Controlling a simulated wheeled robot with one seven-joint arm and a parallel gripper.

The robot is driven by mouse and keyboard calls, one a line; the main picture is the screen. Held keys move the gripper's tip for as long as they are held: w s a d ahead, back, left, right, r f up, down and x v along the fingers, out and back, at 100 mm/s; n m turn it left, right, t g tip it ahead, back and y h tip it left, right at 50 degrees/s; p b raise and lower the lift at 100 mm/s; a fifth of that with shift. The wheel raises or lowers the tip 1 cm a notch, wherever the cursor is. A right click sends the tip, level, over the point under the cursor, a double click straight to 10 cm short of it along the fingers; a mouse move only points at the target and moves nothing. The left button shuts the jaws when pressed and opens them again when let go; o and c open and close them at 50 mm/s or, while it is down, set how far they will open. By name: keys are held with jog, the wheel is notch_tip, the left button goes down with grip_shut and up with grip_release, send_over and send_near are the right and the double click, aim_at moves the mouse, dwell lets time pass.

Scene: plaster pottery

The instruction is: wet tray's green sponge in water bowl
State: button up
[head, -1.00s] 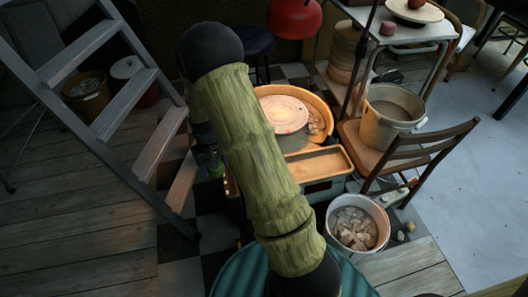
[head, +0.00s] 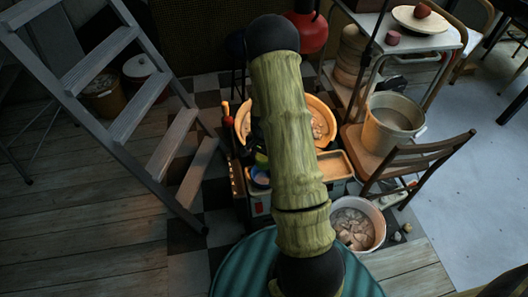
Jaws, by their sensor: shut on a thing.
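My gripper (head: 258,150) shows only partly, a small dark shape at the left edge of my arm, which hides the rest. It is shut on the green sponge (head: 262,159), a small yellow-green patch just below it. A blue bowl (head: 260,178) lies right beneath the sponge in the picture. Whether sponge and bowl touch cannot be told. The water in the bowl is too small to make out. A narrow orange-brown tray (head: 237,180) lies left of the bowl.
A bucket of clay scraps (head: 357,222), a wooden chair (head: 420,155) and a grey bucket (head: 393,120) stand right. A stepladder (head: 135,115) stands left.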

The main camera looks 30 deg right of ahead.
jog(key=shift+f, duration=0.2)
jog(key=b, duration=0.5)
send_over(264, 181)
notch_tip(264, 181, down, 5)
jog(key=shift+f+b, duration=0.65)
jog(key=shift+f, duration=1.05)
jog(key=shift+r, duration=0.1)
jog(key=shift+r+p, duration=3)
jog(key=shift+r, duration=0.3)
jog(key=shift+r+p, duration=1.8)
jog(key=shift+r, duration=0.2)
